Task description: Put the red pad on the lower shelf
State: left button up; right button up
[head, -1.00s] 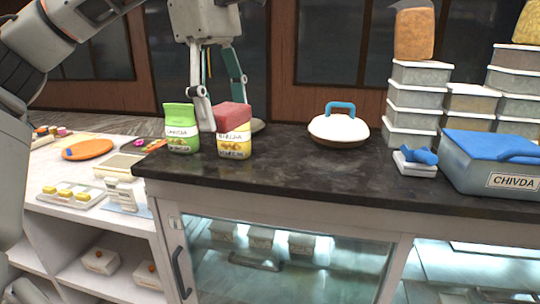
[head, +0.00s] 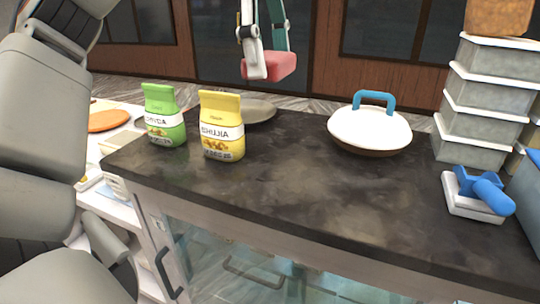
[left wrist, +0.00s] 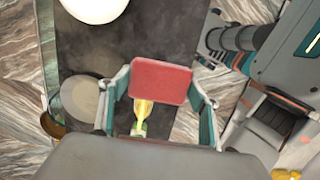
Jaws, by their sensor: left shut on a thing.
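The red pad (head: 270,65) is a small red block held up in the air above and behind the dark counter. My left gripper (head: 262,62) is shut on the red pad; in the left wrist view the pad (left wrist: 160,81) sits between the two fingertips. The white-and-glass cabinet under the counter shows in the head view, with shelf space behind its glass front (head: 225,250); the lower shelf itself cannot be made out. My right gripper is not in view.
A yellow pouch (head: 222,130) and a green pouch (head: 164,120) stand on the counter's left end, beside a grey round plate (head: 250,112). The counter's front middle is clear.

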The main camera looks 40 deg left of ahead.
aim_at(272, 172)
pick_arm(q)
notch_tip(272, 172, down, 18)
jog(key=shift+r, duration=0.1)
dwell(0.5)
jog(key=shift+f, duration=0.25)
jog(key=o, duration=1.1)
